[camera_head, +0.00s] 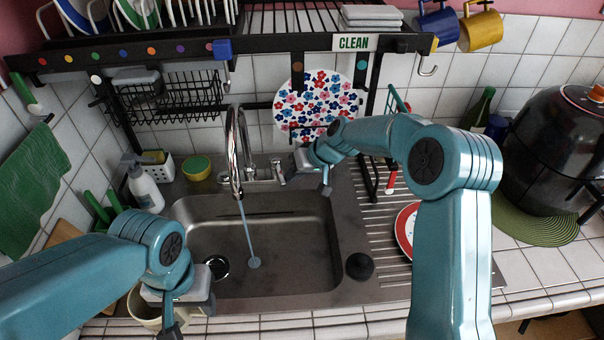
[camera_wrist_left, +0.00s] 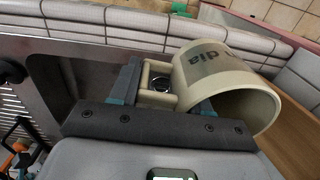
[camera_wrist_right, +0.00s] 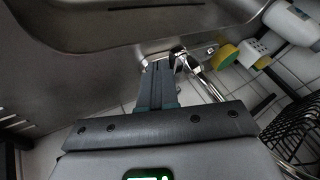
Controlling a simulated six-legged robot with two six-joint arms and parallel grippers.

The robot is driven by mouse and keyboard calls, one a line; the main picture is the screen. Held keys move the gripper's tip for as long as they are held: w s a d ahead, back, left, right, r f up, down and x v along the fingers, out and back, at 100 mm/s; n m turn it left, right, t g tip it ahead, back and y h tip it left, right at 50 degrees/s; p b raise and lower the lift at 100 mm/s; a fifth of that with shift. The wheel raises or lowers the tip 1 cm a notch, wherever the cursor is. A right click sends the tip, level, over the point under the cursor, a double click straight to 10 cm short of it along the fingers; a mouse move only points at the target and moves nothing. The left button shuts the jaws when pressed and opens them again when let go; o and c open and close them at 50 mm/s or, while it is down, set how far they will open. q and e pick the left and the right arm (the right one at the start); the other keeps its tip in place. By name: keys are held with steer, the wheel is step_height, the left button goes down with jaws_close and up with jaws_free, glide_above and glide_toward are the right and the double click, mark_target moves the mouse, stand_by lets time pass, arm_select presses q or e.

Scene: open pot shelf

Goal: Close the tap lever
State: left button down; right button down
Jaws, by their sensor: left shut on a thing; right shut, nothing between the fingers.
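The chrome tap (camera_head: 237,150) stands behind the sink, and a thin stream of water (camera_head: 247,232) runs from its spout into the basin. The tap lever (camera_head: 280,174) is at the right of the tap base. My right gripper (camera_head: 326,190) is shut and empty, to the right of the lever. In the right wrist view its closed fingers (camera_wrist_right: 158,70) point towards the tap fittings (camera_wrist_right: 180,56); contact cannot be told. My left gripper (camera_head: 171,326) is at the sink's front left corner, shut on the handle of a cream mug (camera_wrist_left: 225,80); the mug is partly hidden in the head view (camera_head: 142,312).
The steel sink (camera_head: 300,240) is empty apart from the water. A soap bottle (camera_head: 146,188) and a yellow-green sponge pot (camera_head: 197,168) stand left of the tap. A flowered plate (camera_head: 315,105) hangs behind it. A red-rimmed plate (camera_head: 406,228) lies on the drainer at right.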

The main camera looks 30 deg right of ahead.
arm_select(q)
step_height(320, 180, down, 2)
steer(key=shift+d+f+b, duration=0.15)
steer(key=shift+b, duration=0.85)
steer(key=shift+f, duration=0.15)
arm_select(e)
steer(key=shift+a, duration=0.95)
steer(key=shift+r, duration=0.2)
